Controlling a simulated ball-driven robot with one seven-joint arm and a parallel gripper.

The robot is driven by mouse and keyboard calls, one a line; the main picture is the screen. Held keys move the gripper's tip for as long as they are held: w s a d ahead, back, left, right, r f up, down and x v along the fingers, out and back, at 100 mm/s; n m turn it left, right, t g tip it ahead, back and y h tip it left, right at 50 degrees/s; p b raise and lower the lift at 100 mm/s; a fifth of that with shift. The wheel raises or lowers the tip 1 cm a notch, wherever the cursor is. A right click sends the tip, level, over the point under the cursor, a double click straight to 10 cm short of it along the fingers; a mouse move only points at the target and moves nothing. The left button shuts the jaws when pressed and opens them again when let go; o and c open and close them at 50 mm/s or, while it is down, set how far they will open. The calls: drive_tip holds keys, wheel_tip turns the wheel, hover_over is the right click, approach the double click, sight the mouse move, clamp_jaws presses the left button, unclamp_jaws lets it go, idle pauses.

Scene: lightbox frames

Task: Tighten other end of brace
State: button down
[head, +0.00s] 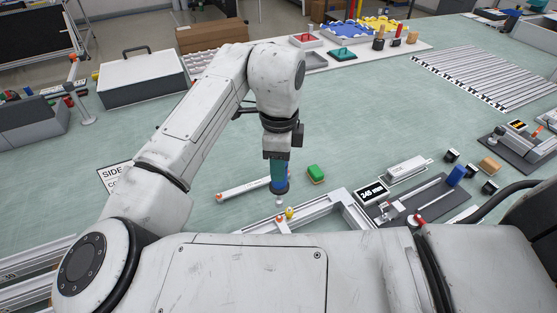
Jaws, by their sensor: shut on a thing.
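My gripper (278,157) points straight down in the middle of the head view, shut on a blue upright tool (279,181) with a dark round collar at its lower end. The tool's lower end is above or at the corner area of the pale aluminium frame (345,210); I cannot tell if it touches. My arm hides much of the frame.
A dark measuring display (372,192) and a clamp fixture with a blue handle (457,175) stand further right. A white case (141,78) is at the back left.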

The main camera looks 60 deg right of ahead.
sight(279, 184)
drive_tip(key=shift+f+b, duration=1.4)
drive_tip(key=shift+f, duration=0.8)
drive_tip(key=shift+s+f+b, duration=0.1)
drive_tip(key=shift+f+b, duration=0.65)
drive_tip(key=shift+f, duration=0.5)
idle(1.2)
drive_tip(key=shift+r, duration=0.15)
